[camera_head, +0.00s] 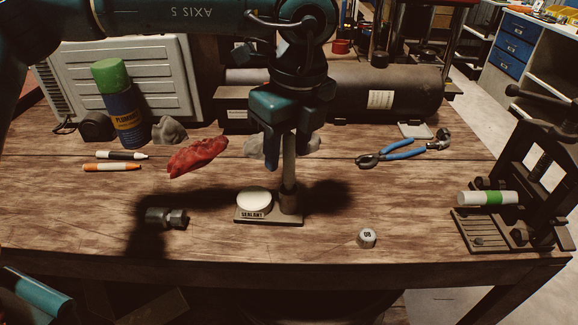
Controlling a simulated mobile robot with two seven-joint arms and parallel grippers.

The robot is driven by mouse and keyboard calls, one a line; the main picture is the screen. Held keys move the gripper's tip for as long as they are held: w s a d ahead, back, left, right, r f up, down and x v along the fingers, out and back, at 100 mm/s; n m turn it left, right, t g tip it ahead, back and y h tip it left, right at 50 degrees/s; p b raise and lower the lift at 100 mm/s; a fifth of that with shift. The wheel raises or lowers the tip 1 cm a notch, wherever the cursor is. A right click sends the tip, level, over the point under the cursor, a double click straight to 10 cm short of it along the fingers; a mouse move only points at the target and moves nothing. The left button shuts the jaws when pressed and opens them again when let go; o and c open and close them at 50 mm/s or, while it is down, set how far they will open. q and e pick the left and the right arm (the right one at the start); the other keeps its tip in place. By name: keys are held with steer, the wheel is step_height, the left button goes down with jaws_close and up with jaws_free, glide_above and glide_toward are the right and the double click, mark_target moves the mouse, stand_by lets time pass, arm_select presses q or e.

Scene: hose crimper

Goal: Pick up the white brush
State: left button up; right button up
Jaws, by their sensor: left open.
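The brush (289,160), a pale upright rod, stands in a dark cup on the small sealant stand (285,221). The stand also carries a round white pad (254,200) and a "SEALANT" label. My left gripper (290,158) points down from above, open, with its fingers on either side of the brush's upper part. I cannot tell whether either finger touches it. The brush's top is hidden by the gripper and its lower end by the cup.
A red cloth (197,157), two markers (115,161) and a dark fitting (166,218) lie left. Blue-handled pliers (402,151), a small metal cap (367,238) and a black press (526,187) are right.

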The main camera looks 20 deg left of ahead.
arm_select(q)
jaws_close()
stand_by(0.4)
steer(key=shift+r, duration=0.1)
